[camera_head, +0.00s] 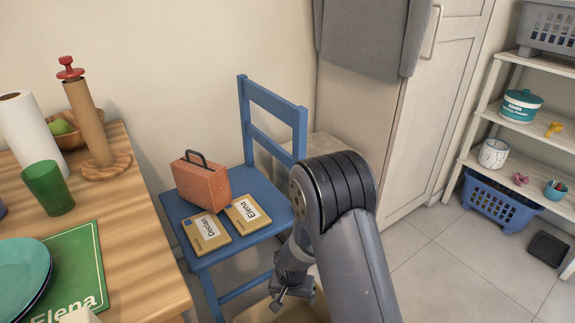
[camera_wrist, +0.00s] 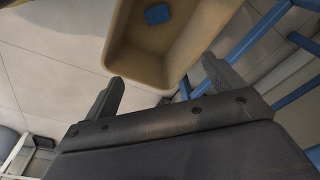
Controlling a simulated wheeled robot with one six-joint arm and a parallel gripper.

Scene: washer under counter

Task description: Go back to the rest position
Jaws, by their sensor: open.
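My gripper (camera_head: 291,291) hangs low beside the front of a blue chair (camera_head: 232,189), pointing down. In the wrist view my gripper (camera_wrist: 165,84) shows its two fingers wide apart with nothing between them. Beyond the fingertips is a tan bin (camera_wrist: 183,71) with a blue item (camera_wrist: 157,14) inside it. In the head view the tan bin shows only in part at the bottom edge, mostly hidden behind my arm.
A wooden table (camera_head: 140,240) stands left. A shelf (camera_head: 545,135) with a blue basket (camera_head: 497,205) stands right.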

